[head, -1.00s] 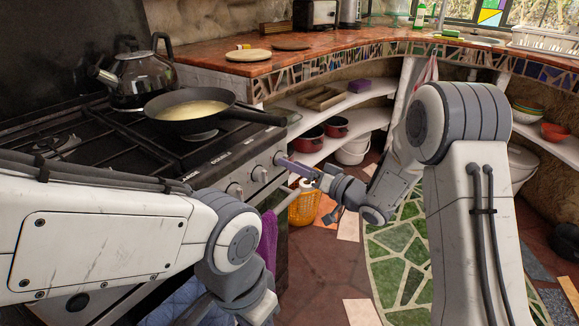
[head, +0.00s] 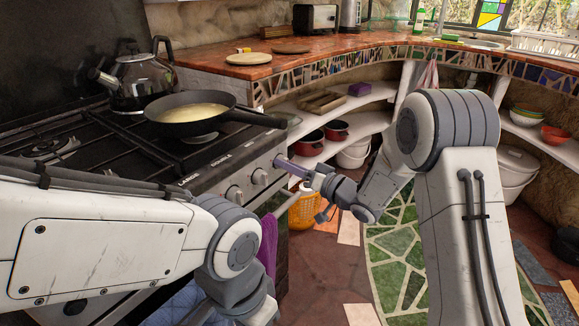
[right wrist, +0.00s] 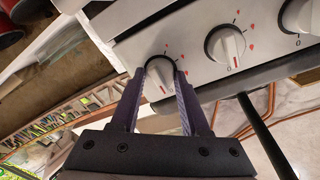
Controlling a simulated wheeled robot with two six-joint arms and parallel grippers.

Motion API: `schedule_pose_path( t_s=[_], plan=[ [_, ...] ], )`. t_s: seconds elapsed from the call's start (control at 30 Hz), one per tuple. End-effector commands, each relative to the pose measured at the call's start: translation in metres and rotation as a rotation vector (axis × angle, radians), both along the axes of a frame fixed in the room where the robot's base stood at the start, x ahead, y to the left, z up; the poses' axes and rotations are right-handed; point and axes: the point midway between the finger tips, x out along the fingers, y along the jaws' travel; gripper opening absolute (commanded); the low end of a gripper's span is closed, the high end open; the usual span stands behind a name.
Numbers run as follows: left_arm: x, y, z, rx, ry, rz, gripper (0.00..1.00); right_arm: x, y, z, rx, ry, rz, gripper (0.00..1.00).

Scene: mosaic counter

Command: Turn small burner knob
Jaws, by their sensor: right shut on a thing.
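The stove's front panel (head: 215,185) carries a row of white knobs. In the right wrist view, the end knob (right wrist: 157,73) sits between the two dark fingers of my right gripper (right wrist: 160,85), which are shut on it. Its red mark faces the lower side, much like the mark on the neighbouring knob (right wrist: 226,45). In the head view, my right gripper (head: 284,163) reaches the right end of the panel and its fingers hide most of that knob.
A pan (head: 192,112) with pale contents stands on the burner, its handle reaching right above the gripped knob. A kettle (head: 137,80) stands behind. A purple towel (head: 268,243) hangs at the oven front. An orange basket (head: 304,208) is on the floor beyond my right gripper.

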Motion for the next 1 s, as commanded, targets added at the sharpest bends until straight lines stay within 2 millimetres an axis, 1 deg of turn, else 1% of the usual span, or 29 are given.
schedule_pose_path(
  t_s=[0.17,0.37,0.67,1.0],
  plan=[
    [0.000,0.000,-0.005,0.000,0.000,0.000,0.44,-0.001,0.000,-0.001,-0.040,-0.057,0.002,0.00],
    [0.000,0.000,-0.015,0.000,0.000,0.000,0.44,-0.001,0.000,-0.003,-0.124,-0.175,0.003,0.00],
    [0.000,0.000,-0.034,0.000,0.000,0.000,0.44,-0.001,0.000,-0.004,-0.292,-0.406,0.004,0.00],
    [0.000,0.000,-0.060,0.000,0.000,0.000,0.44,-0.001,0.000,-0.006,-0.482,-0.667,0.003,0.00]
  ],
)
